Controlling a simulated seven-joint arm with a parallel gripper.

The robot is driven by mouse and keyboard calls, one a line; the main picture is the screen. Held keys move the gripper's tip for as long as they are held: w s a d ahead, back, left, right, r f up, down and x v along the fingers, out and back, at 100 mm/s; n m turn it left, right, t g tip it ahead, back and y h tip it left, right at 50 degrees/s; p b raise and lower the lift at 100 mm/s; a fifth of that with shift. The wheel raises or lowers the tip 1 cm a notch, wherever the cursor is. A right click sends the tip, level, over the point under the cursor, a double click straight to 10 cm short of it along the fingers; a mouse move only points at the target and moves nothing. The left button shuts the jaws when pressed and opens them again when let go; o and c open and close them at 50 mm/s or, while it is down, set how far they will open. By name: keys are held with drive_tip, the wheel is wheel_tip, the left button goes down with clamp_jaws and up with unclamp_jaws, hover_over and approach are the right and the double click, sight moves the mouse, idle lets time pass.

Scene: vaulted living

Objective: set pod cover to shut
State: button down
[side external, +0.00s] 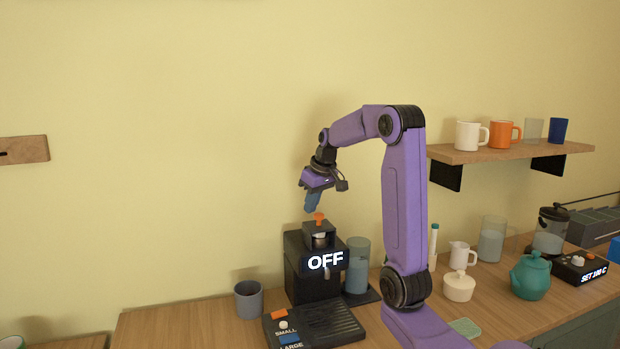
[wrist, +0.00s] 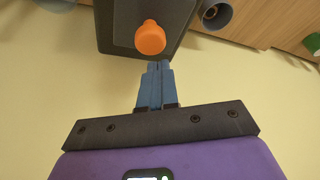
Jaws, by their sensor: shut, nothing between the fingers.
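The black coffee machine (side external: 301,272) stands on the counter with a lit sign reading OFF. On its top is a small dark block, the likely pod cover (side external: 319,230), with an orange knob (side external: 319,217). The side view does not clearly show whether the cover is open or shut. In the wrist view the orange knob (wrist: 150,38) lies just beyond the fingertips against the dark cover (wrist: 122,30). My gripper (side external: 309,208) is shut and empty, pointing down just above and left of the knob. Its blue fingers are together in the wrist view (wrist: 158,68).
A grey cup (side external: 249,299) stands left of the machine and a clear tank (side external: 357,265) at its right. A button panel (side external: 284,330) and drip tray (side external: 332,322) lie in front. A shelf (side external: 510,151) with cups is at the right. The wall space left of my gripper is free.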

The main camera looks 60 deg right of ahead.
sight(313, 223)
wheel_tip(313, 223, up, 10)
drive_tip(key=s+a+f+n+g+y, duration=0.1)
drive_tip(key=a+f+n, duration=0.3)
drive_tip(key=a, duration=1)
drive_tip(key=s+a+f+n+g+y, duration=0.1)
drive_tip(key=a+f+n, duration=0.3)
drive_tip(key=a, duration=0.9)
drive_tip(key=s+a+f+n, duration=0.4)
drive_tip(key=s+a+f, duration=0.1)
drive_tip(key=s, duration=0.5)
drive_tip(key=s+a+f+n+g, duration=0.1)
drive_tip(key=s+a+f+n, duration=0.3)
drive_tip(key=s, duration=0.7)
drive_tip(key=shift+a+f+g, duration=0.3)
drive_tip(key=shift+a+f, duration=0.2)
drive_tip(key=shift+f, duration=0.35)
